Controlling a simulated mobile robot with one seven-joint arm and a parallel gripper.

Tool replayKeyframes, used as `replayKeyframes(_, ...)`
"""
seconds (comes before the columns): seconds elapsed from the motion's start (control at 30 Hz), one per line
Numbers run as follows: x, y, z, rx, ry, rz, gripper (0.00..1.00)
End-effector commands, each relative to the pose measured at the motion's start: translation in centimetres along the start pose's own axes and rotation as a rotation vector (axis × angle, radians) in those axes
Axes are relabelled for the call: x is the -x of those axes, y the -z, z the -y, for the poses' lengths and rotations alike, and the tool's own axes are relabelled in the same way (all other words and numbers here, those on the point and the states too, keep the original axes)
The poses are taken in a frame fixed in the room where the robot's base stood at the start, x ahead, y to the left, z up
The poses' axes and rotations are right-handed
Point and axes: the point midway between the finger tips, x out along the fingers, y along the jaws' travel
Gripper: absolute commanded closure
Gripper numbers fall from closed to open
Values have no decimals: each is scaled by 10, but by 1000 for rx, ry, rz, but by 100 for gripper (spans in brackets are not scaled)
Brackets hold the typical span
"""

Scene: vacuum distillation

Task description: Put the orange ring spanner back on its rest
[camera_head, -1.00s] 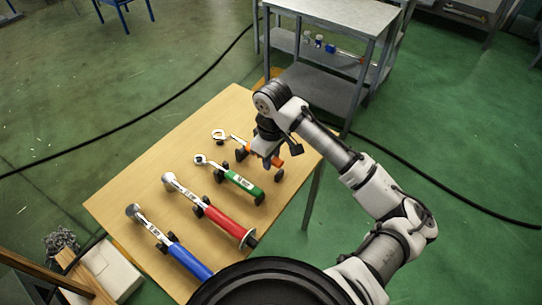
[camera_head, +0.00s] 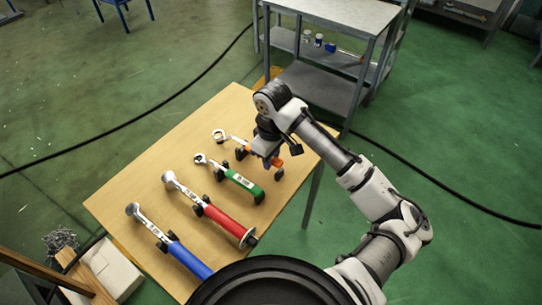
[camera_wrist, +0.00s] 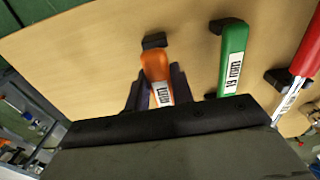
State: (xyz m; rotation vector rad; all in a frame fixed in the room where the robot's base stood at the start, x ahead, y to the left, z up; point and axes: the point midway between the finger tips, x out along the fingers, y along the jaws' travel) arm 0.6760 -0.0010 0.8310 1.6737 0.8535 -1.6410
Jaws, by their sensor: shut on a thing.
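The orange ring spanner (camera_head: 219,135) lies near the far edge of the wooden table, its silver ring end to the left. My gripper (camera_head: 271,160) is over its handle and hides part of it. In the wrist view the orange handle (camera_wrist: 155,66) runs between the fingers of my gripper (camera_wrist: 156,92), which is shut on it. A black rest block (camera_wrist: 154,41) is at the handle's end. Another black rest block (camera_head: 241,154) shows below the spanner in the head view. I cannot tell whether the spanner touches the blocks.
The green spanner (camera_head: 242,182) lies closest, parallel to the orange one, also in the wrist view (camera_wrist: 234,58). The red (camera_head: 225,223) and blue (camera_head: 188,259) spanners lie nearer me. The table (camera_head: 150,170) is clear at the left. A grey shelf unit (camera_head: 320,85) stands behind.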

Motion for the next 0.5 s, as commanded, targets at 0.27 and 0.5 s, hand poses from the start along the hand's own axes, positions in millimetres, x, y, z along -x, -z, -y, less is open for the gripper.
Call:
replayKeyframes(0.27, -9, 0, 0, -1, 0, -1, 100)
replayKeyframes(0.5, -17, 0, 0, -1, -1, -1, 100)
